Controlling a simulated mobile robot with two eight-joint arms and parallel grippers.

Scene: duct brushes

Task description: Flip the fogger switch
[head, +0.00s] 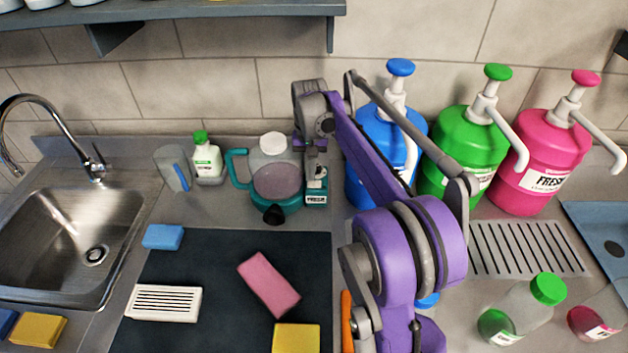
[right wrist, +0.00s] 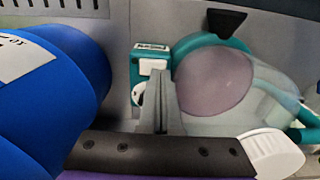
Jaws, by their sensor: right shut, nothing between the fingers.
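The fogger (head: 275,185) stands against the back of the counter, with a clear tank, white cap, teal base and handle, and a black nozzle facing front. A teal part with white pieces (head: 316,186) stands at its right side; it also shows in the right wrist view (right wrist: 152,52). The white piece there (right wrist: 152,67) looks like the switch; its position cannot be told. My right gripper (head: 317,160) is shut and empty, reaching down just above this part. Its grey fingers (right wrist: 158,110) show in the right wrist view beside the tank; contact is unclear. My left gripper is out of view.
Blue (head: 380,140), green (head: 463,150) and pink (head: 540,160) pump bottles stand to the right, the blue one close to my arm. A small green-capped bottle (head: 207,160) stands left of the fogger. A dark mat (head: 215,255) with sponges lies in front; a sink (head: 60,240) is left.

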